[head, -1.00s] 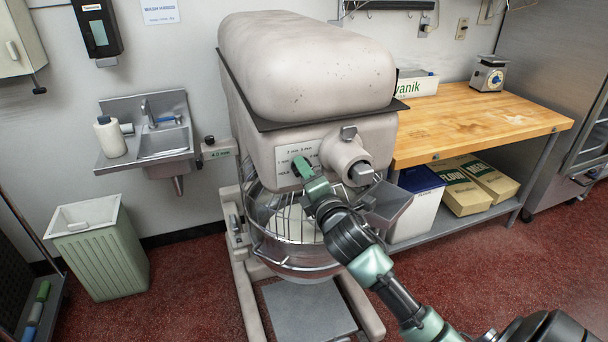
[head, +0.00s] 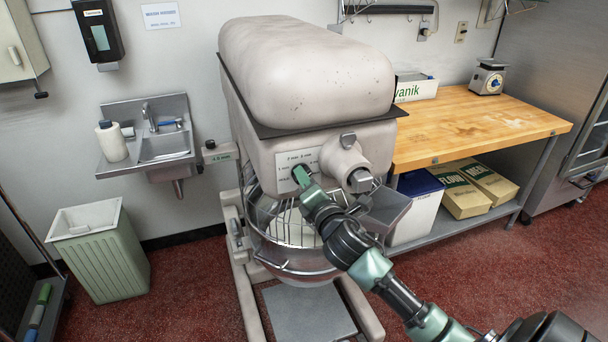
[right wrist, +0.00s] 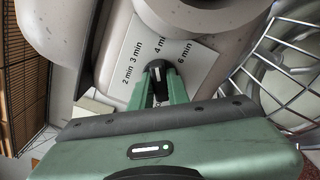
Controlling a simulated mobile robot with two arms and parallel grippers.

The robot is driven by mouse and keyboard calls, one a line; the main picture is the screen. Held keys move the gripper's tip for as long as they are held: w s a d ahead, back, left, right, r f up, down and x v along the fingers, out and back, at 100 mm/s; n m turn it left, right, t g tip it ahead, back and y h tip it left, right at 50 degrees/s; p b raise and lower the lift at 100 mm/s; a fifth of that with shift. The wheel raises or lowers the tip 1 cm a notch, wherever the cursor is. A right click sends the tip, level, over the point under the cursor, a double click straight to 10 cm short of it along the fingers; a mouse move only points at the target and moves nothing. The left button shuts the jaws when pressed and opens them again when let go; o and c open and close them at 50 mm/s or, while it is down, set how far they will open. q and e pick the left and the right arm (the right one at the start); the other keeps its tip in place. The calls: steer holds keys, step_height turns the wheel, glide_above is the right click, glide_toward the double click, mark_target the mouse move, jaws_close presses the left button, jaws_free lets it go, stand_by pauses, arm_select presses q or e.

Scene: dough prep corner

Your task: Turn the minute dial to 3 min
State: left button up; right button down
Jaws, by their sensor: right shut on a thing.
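The minute dial is a small black knob (right wrist: 157,74) on a white label plate (right wrist: 138,55) printed 2, 3, 4 and 6 min. The plate (head: 285,160) also shows on the front of the beige mixer's head in the head view. My right gripper (right wrist: 158,88) has its two green fingers on either side of the knob, shut on it. In the head view my right gripper (head: 302,176) covers the knob. A pale mark on the knob points roughly toward the 4 min print in the wrist view; the exact setting is hard to tell. My left gripper is out of view.
The mixer's wire guard (head: 262,212) and steel bowl (head: 290,262) sit just below the dial. The round attachment hub (head: 345,158) sticks out close to its right. A wooden-topped table (head: 490,125) stands at right, a sink (head: 163,146) at left.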

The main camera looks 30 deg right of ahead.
steer(key=shift+n, duration=0.4)
steer(key=n+p, duration=0.2)
steer(key=n, duration=0.1)
steer(key=shift+f, duration=0.1)
stand_by(0.4)
